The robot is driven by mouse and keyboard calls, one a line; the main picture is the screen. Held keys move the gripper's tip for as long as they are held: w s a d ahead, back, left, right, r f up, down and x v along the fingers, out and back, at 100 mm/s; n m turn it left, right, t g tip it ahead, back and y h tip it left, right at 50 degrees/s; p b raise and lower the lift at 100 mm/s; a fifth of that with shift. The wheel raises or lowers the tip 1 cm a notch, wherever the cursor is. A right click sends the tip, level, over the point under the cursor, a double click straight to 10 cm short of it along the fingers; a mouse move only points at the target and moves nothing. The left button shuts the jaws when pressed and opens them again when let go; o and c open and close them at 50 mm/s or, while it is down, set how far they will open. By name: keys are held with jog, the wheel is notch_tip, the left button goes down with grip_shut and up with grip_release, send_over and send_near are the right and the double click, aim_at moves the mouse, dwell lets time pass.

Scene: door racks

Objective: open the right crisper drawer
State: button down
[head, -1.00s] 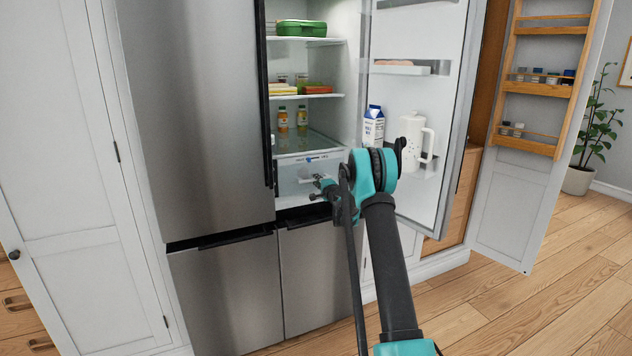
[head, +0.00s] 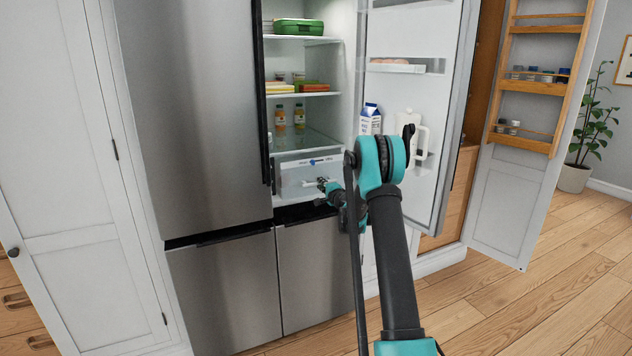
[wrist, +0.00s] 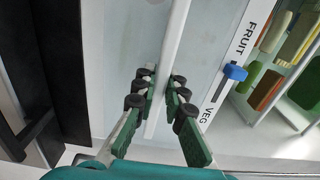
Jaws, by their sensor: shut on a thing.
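The right crisper drawer (head: 291,186) has a pale translucent front low in the fridge, below the glass shelf. Its white bar handle (wrist: 176,38) runs between my fingers in the wrist view. My gripper (wrist: 161,82) is shut on this handle, with the dark green fingers on either side of it. In the head view my gripper (head: 325,184) is at the drawer front, partly hidden by my own arm. The FRUIT/VEG strip with a blue slider (wrist: 235,72) lies beside the handle in the wrist view. I cannot tell how far the drawer is out.
The open fridge door (head: 411,90) stands to the right, close to my arm, holding a milk carton (head: 370,119) and a white jug (head: 408,132). The left fridge door (head: 190,110) is shut. Bottles (head: 299,114) stand above the drawer. Wooden floor (head: 535,270) is free at the right.

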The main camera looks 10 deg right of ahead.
jog(key=v, duration=1.5)
jog(key=shift+s, duration=0.2)
jog(key=shift+d, duration=0.1)
jog(key=c, duration=1.6)
grip_release()
jog(key=shift+o, duration=0.2)
jog(key=v, duration=1.2)
jog(key=shift+r, duration=0.1)
